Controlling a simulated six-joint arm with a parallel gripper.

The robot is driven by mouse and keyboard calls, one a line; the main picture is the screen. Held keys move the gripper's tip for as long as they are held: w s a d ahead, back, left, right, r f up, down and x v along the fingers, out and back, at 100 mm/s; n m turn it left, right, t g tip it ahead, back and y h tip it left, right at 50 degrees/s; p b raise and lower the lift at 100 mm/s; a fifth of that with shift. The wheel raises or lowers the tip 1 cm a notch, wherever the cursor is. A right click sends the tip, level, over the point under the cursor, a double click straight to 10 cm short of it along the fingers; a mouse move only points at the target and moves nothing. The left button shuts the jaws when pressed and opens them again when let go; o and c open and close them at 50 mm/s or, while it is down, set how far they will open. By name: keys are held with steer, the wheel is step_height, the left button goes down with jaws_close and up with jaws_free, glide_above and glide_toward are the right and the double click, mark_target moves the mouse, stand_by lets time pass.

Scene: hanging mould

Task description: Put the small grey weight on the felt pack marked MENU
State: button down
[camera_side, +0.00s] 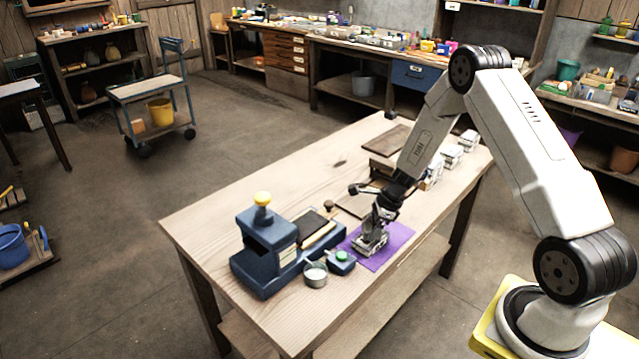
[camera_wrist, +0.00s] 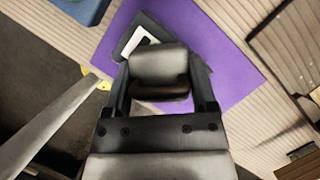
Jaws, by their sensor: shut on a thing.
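My gripper (camera_wrist: 160,78) is shut on a small grey weight (camera_wrist: 158,60), a rounded grey block with a dark brownish lower edge, held between the two fingers in the wrist view. Behind it shows part of a dark grey flat pack (camera_wrist: 122,51) with a white patch. The weight hides most of this pack, and I cannot read any word on it. The pack lies on a purple mat (camera_wrist: 220,45). In the side view my gripper (camera_side: 371,241) points down low over the purple mat (camera_side: 396,246). Whether the weight touches the pack I cannot tell.
A blue press-like device (camera_side: 262,262) with a yellow knob stands left of the mat. Several white items (camera_side: 452,155) line the far right. The table's (camera_side: 215,215) left part is clear.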

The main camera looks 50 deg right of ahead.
steer(key=shift+f, duration=0.2)
jaws_free()
stand_by(0.3)
steer(key=v, duration=1.2)
steer(key=shift+r, duration=0.15)
stand_by(0.5)
steer(key=s+a+r+n+h, duration=0.1)
steer(key=s+a+r+n, duration=0.1)
steer(key=a+n, duration=0.5)
steer(key=s+a+r+n+h, duration=0.1)
steer(key=s+a+n, duration=0.4)
steer(key=n, duration=0.6)
steer(key=s+a+r+n+h, duration=0.1)
steer(key=s+a+r+n, duration=0.3)
steer(key=a+n, duration=0.4)
steer(key=shift+a+n+g, duration=0.3)
steer(key=shift+a+n, duration=0.1)
steer(key=shift+n, duration=0.1)
